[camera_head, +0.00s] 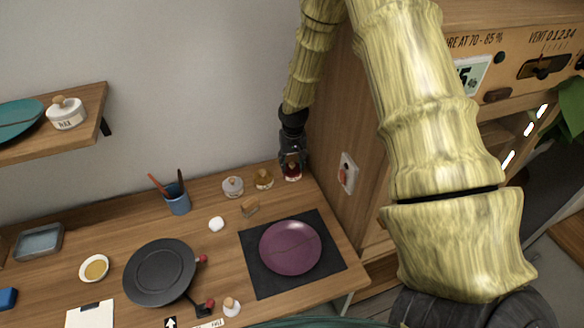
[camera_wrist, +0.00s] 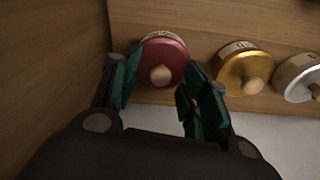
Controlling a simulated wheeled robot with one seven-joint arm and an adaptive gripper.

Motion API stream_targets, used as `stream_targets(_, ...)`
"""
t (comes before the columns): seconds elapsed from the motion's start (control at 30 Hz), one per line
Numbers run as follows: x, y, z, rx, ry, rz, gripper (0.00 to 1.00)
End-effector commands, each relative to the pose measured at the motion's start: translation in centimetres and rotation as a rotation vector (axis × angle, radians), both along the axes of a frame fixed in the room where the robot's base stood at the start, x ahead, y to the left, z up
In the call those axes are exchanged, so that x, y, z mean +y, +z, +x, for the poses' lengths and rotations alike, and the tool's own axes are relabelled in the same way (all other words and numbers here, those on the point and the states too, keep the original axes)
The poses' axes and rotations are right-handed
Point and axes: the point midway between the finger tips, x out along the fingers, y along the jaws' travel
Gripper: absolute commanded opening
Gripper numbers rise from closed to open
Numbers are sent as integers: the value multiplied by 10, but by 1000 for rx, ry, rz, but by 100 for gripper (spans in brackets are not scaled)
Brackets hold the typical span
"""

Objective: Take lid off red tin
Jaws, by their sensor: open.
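The red tin (camera_head: 292,176) stands at the back right of the wooden worktop, partly hidden by my gripper (camera_head: 291,158) just above it. In the wrist view its red lid (camera_wrist: 172,55) is on, with a round light-wood knob (camera_wrist: 161,75) in the middle. My gripper, also in the wrist view (camera_wrist: 163,66), is open, with one teal-padded finger on each side of the lid. The knob lies between the fingers, with a visible gap to each. I cannot tell whether the fingers touch the lid's edge.
A gold tin (camera_head: 264,180) and a silver tin (camera_head: 233,188) stand left of the red one. A wooden cabinet wall (camera_head: 335,130) rises close on the right. A purple plate (camera_head: 290,248) lies on a dark mat (camera_head: 265,282) in front. A blue cup (camera_head: 177,201) stands further left.

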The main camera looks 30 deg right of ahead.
Motion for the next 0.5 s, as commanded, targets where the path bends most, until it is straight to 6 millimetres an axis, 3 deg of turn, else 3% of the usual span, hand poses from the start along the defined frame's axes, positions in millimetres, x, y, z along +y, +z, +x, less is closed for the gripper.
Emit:
stream_targets(0.07, 0, 0, 0, 0, 0, 0, 45)
stream_targets(0.3, 0, 0, 0, 0, 0, 0, 5)
stream_targets(0.5, 0, 0, 0, 0, 0, 0, 4)
